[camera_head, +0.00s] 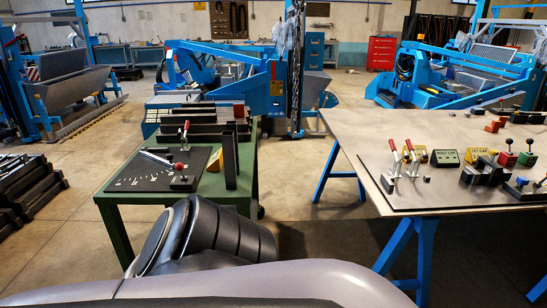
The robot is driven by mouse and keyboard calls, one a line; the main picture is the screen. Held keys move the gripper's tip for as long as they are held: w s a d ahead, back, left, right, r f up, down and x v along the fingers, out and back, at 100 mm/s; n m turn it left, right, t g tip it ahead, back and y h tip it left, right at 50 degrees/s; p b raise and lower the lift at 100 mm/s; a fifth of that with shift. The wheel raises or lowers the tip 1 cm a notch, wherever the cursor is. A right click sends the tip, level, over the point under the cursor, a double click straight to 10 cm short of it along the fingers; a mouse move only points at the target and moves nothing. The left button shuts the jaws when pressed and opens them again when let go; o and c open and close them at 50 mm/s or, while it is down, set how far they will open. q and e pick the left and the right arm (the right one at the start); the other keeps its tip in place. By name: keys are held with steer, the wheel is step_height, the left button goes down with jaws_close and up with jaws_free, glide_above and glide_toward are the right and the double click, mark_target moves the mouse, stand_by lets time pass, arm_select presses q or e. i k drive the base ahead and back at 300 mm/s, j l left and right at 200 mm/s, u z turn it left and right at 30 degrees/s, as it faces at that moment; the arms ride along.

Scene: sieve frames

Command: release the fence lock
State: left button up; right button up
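A black plate (135,182) with a white angle scale lies on the green table (211,185) left of centre. A lever with a red handle (184,133) stands upright at the back of this plate. A pale bar (157,158) lies across the plate, with a small red-tipped part (179,167) at its right end. Which of these is the fence lock I cannot tell for sure.
A dark upright block (230,160) stands on the green table's right side. Floor (290,180) is clear between the tables.

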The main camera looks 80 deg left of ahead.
mark_target(179, 166)
steer(key=l+u, duration=0.15)
steer(key=u, duration=3.05)
